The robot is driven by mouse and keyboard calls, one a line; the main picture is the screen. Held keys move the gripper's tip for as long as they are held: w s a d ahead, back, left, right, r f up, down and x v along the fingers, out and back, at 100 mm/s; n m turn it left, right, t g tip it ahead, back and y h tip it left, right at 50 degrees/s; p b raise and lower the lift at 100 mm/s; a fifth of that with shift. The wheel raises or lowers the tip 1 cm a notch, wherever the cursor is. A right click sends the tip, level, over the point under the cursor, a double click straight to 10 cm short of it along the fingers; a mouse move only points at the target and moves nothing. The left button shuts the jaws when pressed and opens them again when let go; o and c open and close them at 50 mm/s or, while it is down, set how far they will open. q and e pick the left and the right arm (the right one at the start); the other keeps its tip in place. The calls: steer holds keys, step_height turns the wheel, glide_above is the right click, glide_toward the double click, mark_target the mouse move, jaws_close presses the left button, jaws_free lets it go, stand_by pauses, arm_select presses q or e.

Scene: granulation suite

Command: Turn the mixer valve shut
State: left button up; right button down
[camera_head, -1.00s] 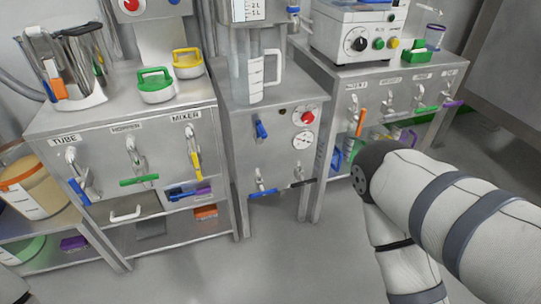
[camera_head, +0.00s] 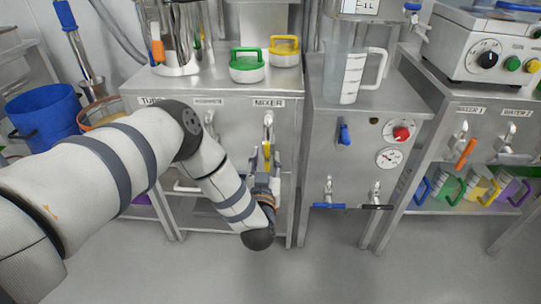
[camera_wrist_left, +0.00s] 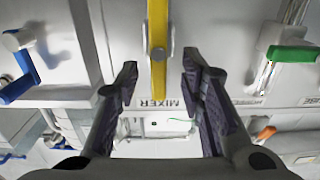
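The mixer valve's yellow lever (camera_head: 267,153) hangs straight down from its silver fitting, under the MIXER label (camera_head: 269,103) on the left cabinet. In the left wrist view the yellow lever (camera_wrist_left: 158,35) runs down from the top edge, with the MIXER label (camera_wrist_left: 157,102) upside down below it. My left gripper (camera_head: 265,163) is at the lever's lower part in the head view. In the left wrist view the gripper (camera_wrist_left: 159,72) is open, its dark fingers on either side of the lever's line, with gaps to both sides. My right gripper is not in view.
A green-handled valve (camera_wrist_left: 292,54) and a blue-handled valve (camera_wrist_left: 15,88) flank the lever in the wrist view. Green (camera_head: 248,68) and yellow (camera_head: 285,50) lidded items stand on the cabinet top. A clear jug (camera_head: 345,73) stands on the middle cabinet. The front floor is clear.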

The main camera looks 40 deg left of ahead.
arm_select(q)
steer(key=shift+x, duration=1.45)
jaws_close()
steer(key=shift+d, duration=0.1)
